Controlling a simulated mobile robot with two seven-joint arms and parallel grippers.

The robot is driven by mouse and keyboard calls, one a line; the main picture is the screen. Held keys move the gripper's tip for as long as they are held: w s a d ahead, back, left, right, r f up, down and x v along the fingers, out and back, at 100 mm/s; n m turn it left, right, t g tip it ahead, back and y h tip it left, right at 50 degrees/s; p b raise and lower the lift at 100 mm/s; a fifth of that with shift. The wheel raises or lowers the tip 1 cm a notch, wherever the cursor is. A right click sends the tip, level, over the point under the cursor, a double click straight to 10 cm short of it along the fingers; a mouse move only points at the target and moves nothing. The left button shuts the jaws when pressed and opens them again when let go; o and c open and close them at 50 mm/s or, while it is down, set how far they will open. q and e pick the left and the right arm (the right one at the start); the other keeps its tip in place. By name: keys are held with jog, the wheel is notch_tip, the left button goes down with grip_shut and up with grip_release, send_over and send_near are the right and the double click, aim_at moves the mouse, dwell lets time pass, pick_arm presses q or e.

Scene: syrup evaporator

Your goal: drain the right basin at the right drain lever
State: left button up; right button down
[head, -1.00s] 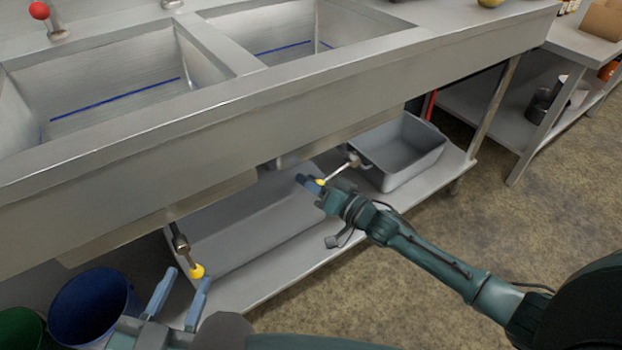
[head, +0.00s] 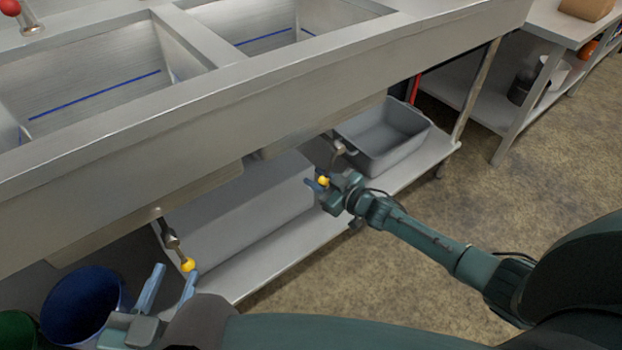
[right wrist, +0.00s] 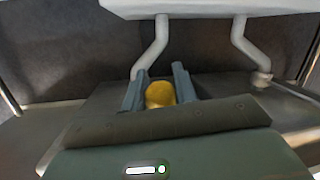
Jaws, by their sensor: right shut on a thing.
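The right drain lever (head: 338,162) hangs under the right basin (head: 262,30), its short rod angling down to a yellow knob (head: 323,181). My right gripper (head: 319,184) is shut on that knob. In the right wrist view the knob (right wrist: 160,94) sits between the two fingers. The valve end of this lever is partly hidden under the sink. The left drain lever (head: 172,240) hangs below the left basin (head: 90,85), with its own yellow knob (head: 188,265). My left gripper (head: 168,290) is open and empty just below that knob, apart from it.
A grey tub (head: 385,140) stands on the lower shelf (head: 285,245), behind and right of the right lever. Blue (head: 85,305) and green (head: 15,330) buckets stand at lower left. The floor at right is clear.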

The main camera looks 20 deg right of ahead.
pick_arm(q)
jog(key=shift+d, duration=0.1)
pick_arm(e)
jog(key=shift+w+d+f+n+h, duration=0.15)
jog(key=shift+w+d+n+h, duration=0.1)
jog(key=shift+d+n, duration=0.45)
jog(key=shift+w+d+f+n+h, duration=0.15)
jog(key=shift+w+d+n+h, duration=0.05)
jog(key=shift+d+n, duration=0.4)
jog(key=shift+w+d+f+n+h, duration=0.15)
jog(key=shift+w+d+n+h, duration=0.1)
jog(key=shift+d+n, duration=0.45)
jog(key=shift+d, duration=0.1)
jog(key=c, duration=1.1)
grip_release()
jog(key=shift+r, duration=0.1)
pick_arm(q)
jog(key=shift+s+a+f+n+g+y+p, duration=0.1)
jog(key=shift+s+a+n+g+y+p, duration=0.2)
jog(key=shift+g+p, duration=0.6)
jog(key=shift+s+a+n+g+y+p, duration=0.25)
jog(key=shift+g+p, duration=0.35)
jog(key=shift+p, duration=0.55)
pick_arm(e)
jog(key=v, duration=1.3)
